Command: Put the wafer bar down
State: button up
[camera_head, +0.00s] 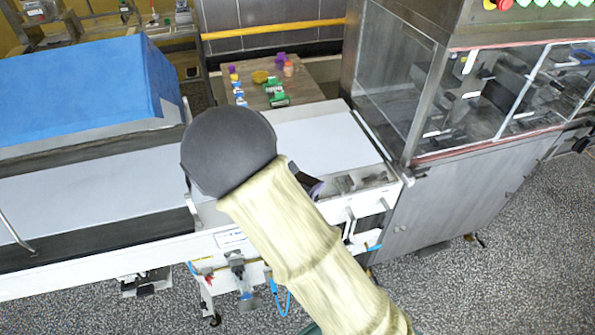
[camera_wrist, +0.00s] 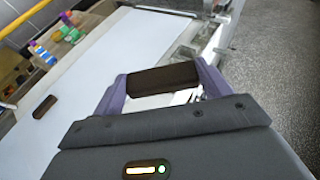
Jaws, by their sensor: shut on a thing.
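A dark brown wafer bar (camera_wrist: 165,77) is held crosswise between the two purple fingers of my gripper (camera_wrist: 162,80) in the wrist view. The gripper is shut on the bar's two ends. In the wrist view the bar appears over the near right edge of the white belt (camera_wrist: 130,45); its height above it is hard to tell. A second dark brown bar (camera_wrist: 44,106) lies on the belt to the left. In the head view my arm covers most of the gripper, with only a bit of a purple finger (camera_head: 315,187) showing beside the white belt (camera_head: 325,143).
A blue-covered machine (camera_head: 85,85) stands over the belt at left. A steel cabinet with clear panels (camera_head: 395,75) stands at right. Behind is a wooden table (camera_head: 305,90) with several small coloured items. The belt's middle is mostly clear.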

jog(key=s+d+f+m+g+h+b, duration=0.1)
jog(key=s+d+f+b, duration=0.1)
jog(key=f, duration=0.8)
jog(key=s+d+f+m+g+h+b, duration=0.1)
jog(key=s+d+f+b, duration=0.1)
jog(key=d+f+b, duration=0.2)
jog(key=s+d+f+m+h+b, duration=0.1)
jog(key=d+f+b, duration=0.3)
jog(key=f, duration=1.4)
jog(key=s+d, duration=0.1)
jog(key=d, duration=0.2)
jog(key=shift+s+d+m+g, duration=0.3)
jog(key=shift+s+d+g, duration=0.1)
jog(key=shift+r, duration=0.1)
jog(key=shift+w, duration=0.1)
